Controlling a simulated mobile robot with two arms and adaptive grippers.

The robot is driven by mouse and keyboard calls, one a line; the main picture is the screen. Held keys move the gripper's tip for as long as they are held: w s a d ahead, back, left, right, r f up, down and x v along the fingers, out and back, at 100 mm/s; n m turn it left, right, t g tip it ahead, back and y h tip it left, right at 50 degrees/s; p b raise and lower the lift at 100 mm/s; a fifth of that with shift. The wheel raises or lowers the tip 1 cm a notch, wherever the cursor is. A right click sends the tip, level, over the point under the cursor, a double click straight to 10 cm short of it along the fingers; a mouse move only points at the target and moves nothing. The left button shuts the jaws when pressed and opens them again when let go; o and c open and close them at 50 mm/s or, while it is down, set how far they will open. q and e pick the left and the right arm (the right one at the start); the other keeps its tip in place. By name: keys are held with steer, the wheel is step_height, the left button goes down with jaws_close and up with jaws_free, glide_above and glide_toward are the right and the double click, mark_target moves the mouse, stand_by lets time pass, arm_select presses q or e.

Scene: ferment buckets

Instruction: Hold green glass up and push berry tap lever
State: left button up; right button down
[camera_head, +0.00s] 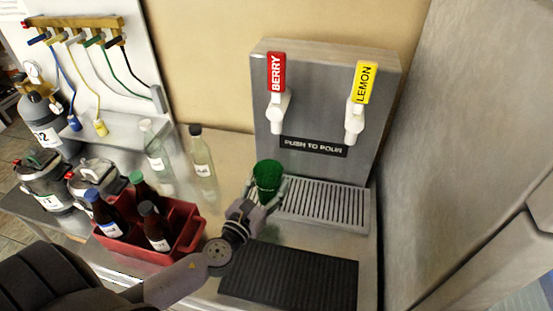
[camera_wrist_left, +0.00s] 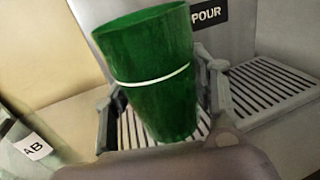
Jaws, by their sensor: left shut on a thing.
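The green glass (camera_head: 267,178) is upright in my left gripper (camera_head: 266,190), over the left end of the drip tray. In the left wrist view the green glass (camera_wrist_left: 152,75) has a white line around it and leans slightly, with the fingers of my left gripper (camera_wrist_left: 165,108) on both sides of it. The berry tap lever (camera_head: 276,74) is red, on a white tap (camera_head: 279,108) at the upper left of the grey dispenser. The glass is below this tap and apart from it. My right gripper is not in view.
The yellow lemon lever (camera_head: 365,82) stands to the right on the dispenser (camera_head: 325,75). The slatted drip tray (camera_head: 325,203) lies below. A black mat (camera_head: 290,280) is in front. A red crate (camera_head: 187,237) with several bottles and two clear bottles (camera_head: 202,155) stand to the left.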

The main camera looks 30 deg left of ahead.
arm_select(q)
steer(key=shift+s+d+b, duration=0.2)
steer(key=shift+s+d, duration=0.05)
steer(key=shift+s, duration=0.8)
steer(key=shift+s+d+b, duration=0.15)
steer(key=shift+s+d, duration=0.15)
steer(key=shift+s, duration=0.8)
steer(key=shift+s+d+b, duration=0.2)
steer(key=shift+s+d, duration=0.05)
steer(key=shift+s, duration=0.8)
